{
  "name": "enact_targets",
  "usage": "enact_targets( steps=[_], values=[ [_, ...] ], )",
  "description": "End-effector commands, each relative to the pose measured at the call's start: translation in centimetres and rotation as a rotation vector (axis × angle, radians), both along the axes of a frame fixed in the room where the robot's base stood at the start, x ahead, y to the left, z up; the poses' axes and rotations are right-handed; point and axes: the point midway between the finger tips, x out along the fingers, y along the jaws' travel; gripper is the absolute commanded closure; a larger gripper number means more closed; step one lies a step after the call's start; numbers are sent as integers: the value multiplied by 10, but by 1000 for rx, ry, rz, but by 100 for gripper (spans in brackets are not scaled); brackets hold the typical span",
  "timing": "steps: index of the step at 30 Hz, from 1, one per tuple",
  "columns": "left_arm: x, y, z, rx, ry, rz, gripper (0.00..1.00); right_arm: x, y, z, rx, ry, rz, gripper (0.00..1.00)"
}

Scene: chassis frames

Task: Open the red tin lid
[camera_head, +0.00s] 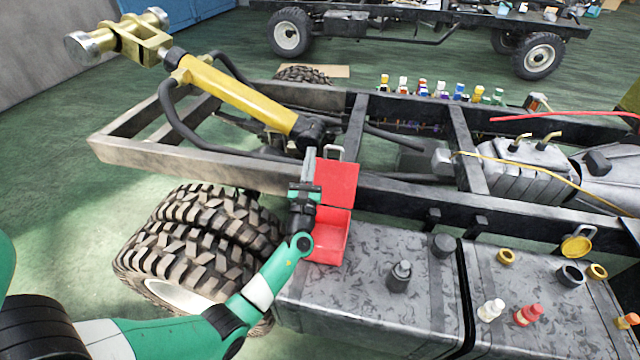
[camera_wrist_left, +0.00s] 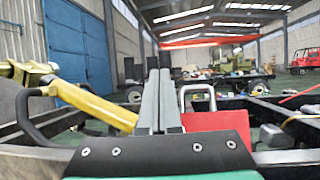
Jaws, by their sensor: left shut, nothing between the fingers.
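The red tin (camera_head: 332,238) stands on the left end of the grey patterned tank in the head view, its inside showing. Its red lid (camera_head: 338,184) is raised and stands up at the back edge, with a metal loop handle (camera_head: 333,152) at its top. My left gripper (camera_head: 308,158) is just left of the lid and hides part of the tin's left side. Its fingers (camera_wrist_left: 158,100) are shut together and empty in the left wrist view, with the lid (camera_wrist_left: 210,121) and handle close on the right. My right gripper is not in view.
A large tyre (camera_head: 205,240) stands left of the tank (camera_head: 365,300). The chassis rail (camera_head: 400,195) runs behind the tin, with a yellow hydraulic cylinder (camera_head: 240,95) above it. A dark cap (camera_head: 400,275), small bottles (camera_head: 528,314) and rings sit on the tanks.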

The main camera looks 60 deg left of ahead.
Motion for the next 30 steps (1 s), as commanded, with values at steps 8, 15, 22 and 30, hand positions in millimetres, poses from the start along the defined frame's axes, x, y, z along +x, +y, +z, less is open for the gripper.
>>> enact_targets(
  steps=[8, 15, 22, 30],
  values=[
    [32, -47, -80, -9, 8, -102, 100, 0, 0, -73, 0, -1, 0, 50],
    [35, -44, -76, -10, 8, -105, 100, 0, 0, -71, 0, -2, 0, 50],
    [55, -17, -62, -9, 5, -102, 100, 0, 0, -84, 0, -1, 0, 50],
    [81, 16, -43, -9, 7, -103, 100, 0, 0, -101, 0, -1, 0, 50]
  ],
)
